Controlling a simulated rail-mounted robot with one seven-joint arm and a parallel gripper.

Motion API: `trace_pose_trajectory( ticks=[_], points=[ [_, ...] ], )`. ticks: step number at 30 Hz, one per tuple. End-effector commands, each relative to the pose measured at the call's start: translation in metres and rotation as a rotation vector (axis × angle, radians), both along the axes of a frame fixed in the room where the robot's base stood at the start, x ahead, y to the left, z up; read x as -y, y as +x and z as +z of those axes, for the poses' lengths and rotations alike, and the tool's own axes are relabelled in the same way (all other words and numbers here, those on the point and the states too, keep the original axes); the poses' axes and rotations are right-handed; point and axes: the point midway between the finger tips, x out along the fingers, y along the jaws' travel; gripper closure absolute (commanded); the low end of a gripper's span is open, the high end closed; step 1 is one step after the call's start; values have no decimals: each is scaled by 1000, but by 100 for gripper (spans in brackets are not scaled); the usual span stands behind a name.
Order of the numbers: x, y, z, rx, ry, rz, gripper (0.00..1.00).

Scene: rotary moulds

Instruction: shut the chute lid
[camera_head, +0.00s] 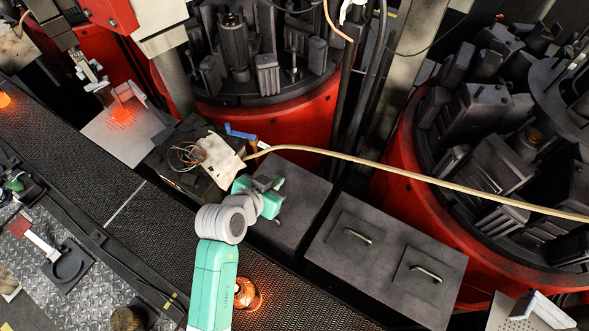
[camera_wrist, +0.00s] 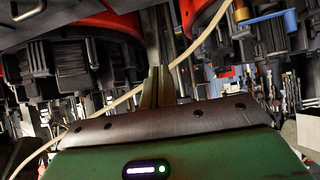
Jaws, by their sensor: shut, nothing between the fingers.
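Two square lids with metal handles lie flat on a dark grey box in the head view: a left lid (camera_head: 340,250) and a right lid (camera_head: 420,288). I cannot tell which, if either, is the chute lid. A dark grey box top (camera_head: 307,180) without a visible handle stands to their left. My gripper (camera_head: 278,184) is over this left box, left of the handled lids. In the wrist view its narrow fingers (camera_wrist: 155,87) are together with nothing between them. A metal handle (camera_wrist: 22,9) shows at that view's top left corner.
Red rotary moulds (camera_head: 390,150) with dark blocks stand behind the boxes. A pale hose (camera_head: 340,154) crosses above them. A cloth and wires (camera_head: 218,158) lie left of my gripper. A dark conveyor (camera_head: 110,185) runs in front, with a glowing orange piece (camera_head: 247,294) beside my arm.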

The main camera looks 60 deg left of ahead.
Motion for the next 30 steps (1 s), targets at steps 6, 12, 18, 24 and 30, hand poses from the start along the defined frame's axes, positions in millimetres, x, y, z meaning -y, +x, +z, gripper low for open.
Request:
trace_pose_trajectory(
  ticks=[6, 12, 18, 24, 30],
  points=[
    [5, -16, -18, -2, -1, 5, 100],
    [7, -22, -25, -1, -3, 6, 100],
    [8, -23, -27, -1, -3, 6, 100],
    [8, -23, -27, -1, -2, 6, 100],
    [8, -23, -20, -1, -2, 6, 100]
  ],
)
